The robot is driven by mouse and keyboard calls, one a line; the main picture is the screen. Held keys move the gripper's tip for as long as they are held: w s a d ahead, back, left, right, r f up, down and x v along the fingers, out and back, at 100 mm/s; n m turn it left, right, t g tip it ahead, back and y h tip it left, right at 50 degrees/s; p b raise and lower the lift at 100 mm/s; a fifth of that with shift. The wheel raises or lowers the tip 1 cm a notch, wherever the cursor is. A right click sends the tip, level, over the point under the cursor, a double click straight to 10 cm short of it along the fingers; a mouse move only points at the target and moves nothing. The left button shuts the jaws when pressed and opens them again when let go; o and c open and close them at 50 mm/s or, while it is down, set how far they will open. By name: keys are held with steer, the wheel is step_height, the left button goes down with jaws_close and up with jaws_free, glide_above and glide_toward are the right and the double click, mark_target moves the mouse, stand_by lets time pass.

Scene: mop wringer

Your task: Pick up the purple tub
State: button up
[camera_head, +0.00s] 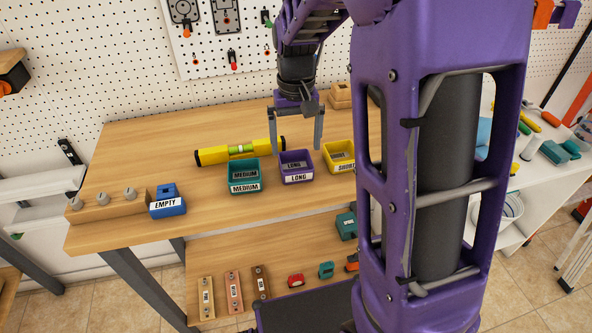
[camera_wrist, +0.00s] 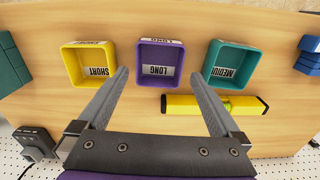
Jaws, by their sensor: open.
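The purple tub (camera_head: 297,168) stands upright on the workbench, labelled LONG, between a green tub and a yellow tub. In the wrist view the purple tub (camera_wrist: 161,63) lies just beyond and between the fingertips, with a LONG label on its inner floor too. My gripper (camera_head: 297,148) is above the bench over the purple tub, fingers pointing down. Its fingers are wide apart and empty, and in the wrist view the gripper (camera_wrist: 161,75) spans about the tub's width. No contact with the tub is visible.
The green MEDIUM tub (camera_head: 244,177) and yellow SHORT tub (camera_head: 338,157) flank the purple one with narrow gaps. A yellow spirit level (camera_head: 215,156) lies behind. A blue EMPTY box (camera_head: 168,203) and wooden block (camera_head: 100,202) are to the left.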

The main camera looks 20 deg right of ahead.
mark_target(296, 162)
steer(key=f, duration=0.4)
steer(key=f+b, duration=0.1)
steer(key=f, duration=0.1)
steer(key=shift+w+f, duration=0.25)
steer(key=shift+f, duration=0.1)
steer(key=c, duration=1)
